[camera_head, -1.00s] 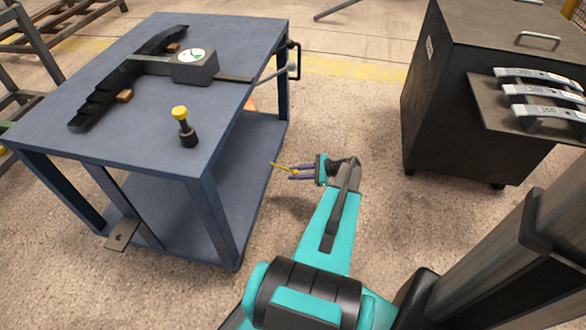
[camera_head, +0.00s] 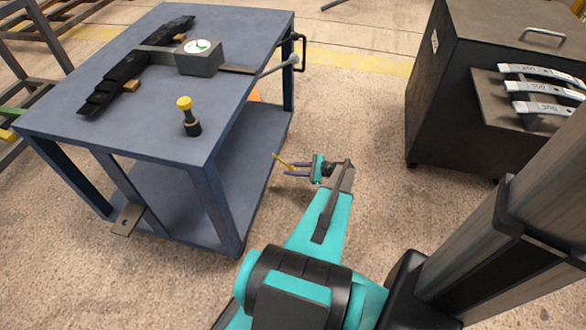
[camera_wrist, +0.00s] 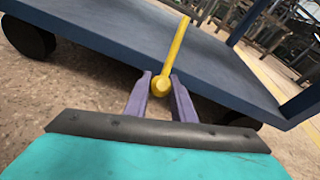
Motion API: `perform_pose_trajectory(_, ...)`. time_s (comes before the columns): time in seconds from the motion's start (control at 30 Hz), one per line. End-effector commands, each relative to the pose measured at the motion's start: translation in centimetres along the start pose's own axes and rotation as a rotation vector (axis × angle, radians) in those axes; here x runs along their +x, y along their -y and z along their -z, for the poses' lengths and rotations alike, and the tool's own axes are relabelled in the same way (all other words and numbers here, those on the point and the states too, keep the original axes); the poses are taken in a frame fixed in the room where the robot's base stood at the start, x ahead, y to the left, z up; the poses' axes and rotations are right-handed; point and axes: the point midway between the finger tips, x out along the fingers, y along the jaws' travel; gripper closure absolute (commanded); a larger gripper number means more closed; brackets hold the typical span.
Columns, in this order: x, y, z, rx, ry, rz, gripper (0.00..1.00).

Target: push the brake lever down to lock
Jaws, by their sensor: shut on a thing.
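The yellow brake lever (camera_head: 283,160) is a thin rod with a rounded end, at the right side of the blue cart's lower shelf (camera_head: 190,180). In the wrist view the lever (camera_wrist: 176,50) rises from its knob, in front of the shelf edge. My gripper (camera_head: 288,170) is beside the cart, low over the floor, with its purple fingers pointing at the cart. In the wrist view the gripper (camera_wrist: 161,85) has a finger on each side of the lever's rounded end and is shut on it. The lever's mounting point is hard to make out.
The cart top (camera_head: 130,120) carries a gauge box (camera_head: 200,58), a dark leaf spring (camera_head: 130,70) and a yellow-capped tool (camera_head: 190,118). A handle bar (camera_head: 280,66) sticks out right. A dark cabinet (camera_head: 450,110) stands right, with open floor (camera_head: 350,110) between.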

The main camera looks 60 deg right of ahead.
Motion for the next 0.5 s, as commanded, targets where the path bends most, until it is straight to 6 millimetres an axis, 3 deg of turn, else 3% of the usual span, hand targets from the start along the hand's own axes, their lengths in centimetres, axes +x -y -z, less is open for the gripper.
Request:
perform_pose_trajectory(0.27, -0.18, 0.21, 0.14, 0.0, -0.003, 0.005, 1.0)
perform_pose_trajectory(0.3, -0.22, 0.21, 0.15, 0.0, -0.003, 0.006, 0.72)
perform_pose_trajectory(0.4, -0.29, 0.19, 0.17, 0.001, -0.003, 0.006, 0.59)
perform_pose_trajectory(0.5, -0.32, 0.15, 0.18, 0.001, -0.003, 0.005, 0.59)
